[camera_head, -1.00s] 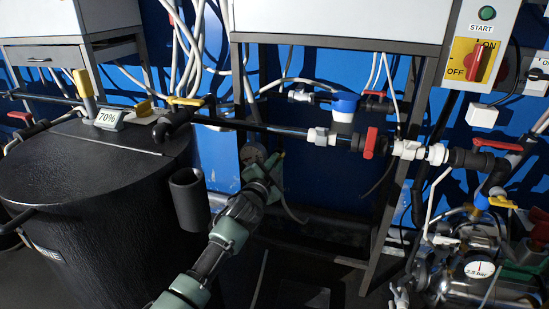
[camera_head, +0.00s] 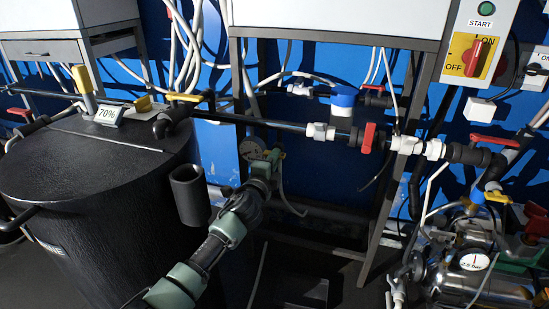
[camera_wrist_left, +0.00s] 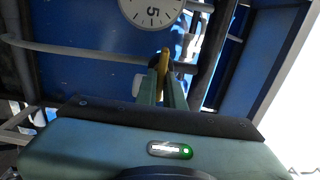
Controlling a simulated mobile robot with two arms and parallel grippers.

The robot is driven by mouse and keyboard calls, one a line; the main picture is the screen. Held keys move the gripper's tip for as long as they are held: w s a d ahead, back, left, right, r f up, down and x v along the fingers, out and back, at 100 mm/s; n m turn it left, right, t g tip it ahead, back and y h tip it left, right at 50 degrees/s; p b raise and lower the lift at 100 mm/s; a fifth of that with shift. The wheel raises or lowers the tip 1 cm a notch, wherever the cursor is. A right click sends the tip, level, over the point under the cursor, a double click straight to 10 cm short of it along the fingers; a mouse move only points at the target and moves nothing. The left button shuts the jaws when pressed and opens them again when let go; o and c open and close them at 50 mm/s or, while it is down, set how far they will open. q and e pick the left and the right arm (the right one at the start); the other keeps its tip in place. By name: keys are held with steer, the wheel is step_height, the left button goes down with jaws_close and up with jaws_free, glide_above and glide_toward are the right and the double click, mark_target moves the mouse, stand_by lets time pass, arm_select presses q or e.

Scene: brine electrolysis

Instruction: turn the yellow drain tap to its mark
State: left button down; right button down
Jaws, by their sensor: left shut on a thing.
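The yellow drain tap (camera_wrist_left: 165,60) shows in the left wrist view as a narrow upright yellow handle between my fingers. My left gripper (camera_wrist_left: 166,82) is shut on it, with green fingers on both sides. The white gauge (camera_wrist_left: 152,8) is at the top of the left wrist view, just behind the tap. I cannot make out the tap's mark. My right gripper is not in view.
A black tank (camera_head: 90,180) with a 70% sign (camera_head: 109,115) stands at the left. A black pipe (camera_head: 270,122) with a red-handled valve (camera_head: 368,138) runs above my gripper. A metal frame leg (camera_head: 385,210) and a pump with a gauge (camera_head: 474,262) are to the right.

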arm_select(q)
steer(key=shift+f, duration=0.1)
stand_by(0.4)
steer(key=c, duration=1.5)
jaws_free()
steer(key=s+a+r+n+b, duration=0.1)
steer(key=s+a+n+b, duration=0.2)
steer(key=n, duration=0.6)
steer(key=s+n+b, duration=0.3)
steer(key=s+n, duration=0.1)
steer(key=n, duration=0.5)
steer(key=s+a+f+g+y+p, duration=0.1)
steer(key=s+a+f+g+p, duration=0.1)
steer(key=f, duration=0.6)
steer(key=s+a+f+g+y+p, duration=0.1)
steer(key=s+a+f+g+p, duration=0.1)
steer(key=s+f+p, duration=0.2)
steer(key=s+a+f+g+y+p, duration=0.1)
steer(key=s+a+f+g+p, duration=0.1)
steer(key=f+p, duration=0.6)
steer(key=shift+s+a+f+n, duration=0.2)
steer(key=shift+s+f, duration=0.15)
steer(key=shift+f, duration=0.35)
steer(key=shift+s+a+f+n, duration=0.15)
steer(key=shift+s+f, duration=0.25)
steer(key=shift+f, duration=0.35)
steer(key=shift+s+a+f+n, duration=0.1)
steer(key=shift+s+a+f, duration=0.2)
steer(key=shift+f, duration=0.4)
